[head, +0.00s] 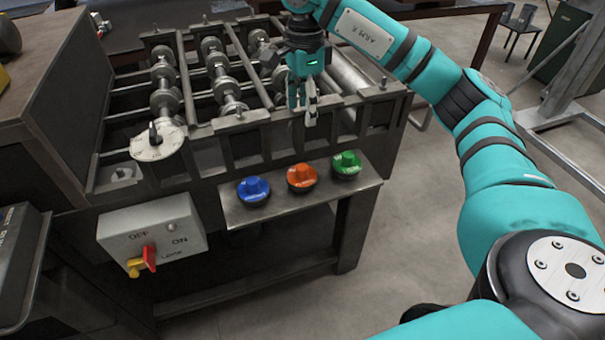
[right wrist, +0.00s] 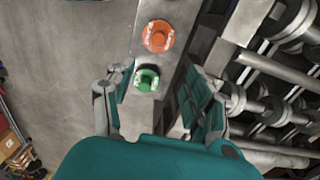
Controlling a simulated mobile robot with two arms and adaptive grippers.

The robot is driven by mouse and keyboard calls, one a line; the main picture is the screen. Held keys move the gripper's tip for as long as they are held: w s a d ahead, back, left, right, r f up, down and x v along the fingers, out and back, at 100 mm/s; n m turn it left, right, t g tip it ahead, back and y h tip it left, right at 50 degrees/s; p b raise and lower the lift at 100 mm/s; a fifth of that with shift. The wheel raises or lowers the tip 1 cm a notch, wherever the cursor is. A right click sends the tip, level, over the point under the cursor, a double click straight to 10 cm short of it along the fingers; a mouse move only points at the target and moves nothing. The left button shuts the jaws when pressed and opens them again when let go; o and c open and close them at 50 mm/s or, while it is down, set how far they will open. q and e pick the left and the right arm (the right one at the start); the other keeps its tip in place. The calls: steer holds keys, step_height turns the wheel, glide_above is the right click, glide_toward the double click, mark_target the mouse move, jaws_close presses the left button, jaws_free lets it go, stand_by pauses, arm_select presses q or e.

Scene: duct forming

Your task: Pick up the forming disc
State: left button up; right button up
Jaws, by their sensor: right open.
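I cannot tell which one is the forming disc. My right gripper (head: 302,118) is open and empty, pointing down above the machine's front edge, up and left of the green disc. In the right wrist view, the green disc (right wrist: 146,79) shows between the open fingers of my right gripper (right wrist: 155,100), apart from them. The orange disc (right wrist: 158,36) lies beyond it. My left gripper is not in view.
The roller machine (head: 262,140) has several rollers on shafts and a pale dial (head: 158,142) with a black pointer. A grey switch box (head: 152,228) with a red and yellow handle hangs at front left. Open floor (head: 400,240) lies to the right.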

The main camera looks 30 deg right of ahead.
step_height(320, 180, down, 3)
steer(key=p, duration=0.1)
glide_above(302, 167)
steer(key=f, duration=0.8)
steer(key=shift+w+d+f, duration=0.1)
steer(key=shift+d+f, duration=0.1)
steer(key=shift+d, duration=0.05)
steer(key=shift+f, duration=0.15)
steer(key=shift+a+f+p, duration=0.1)
steer(key=shift+f+p, duration=0.2)
steer(key=shift+f, duration=0.05)
step_height(302, 167, down, 4)
steer(key=shift+a+r+p, duration=0.1)
steer(key=shift+r+p, duration=0.05)
steer(key=shift+p, duration=0.35)
steer(key=shift+f, duration=0.4)
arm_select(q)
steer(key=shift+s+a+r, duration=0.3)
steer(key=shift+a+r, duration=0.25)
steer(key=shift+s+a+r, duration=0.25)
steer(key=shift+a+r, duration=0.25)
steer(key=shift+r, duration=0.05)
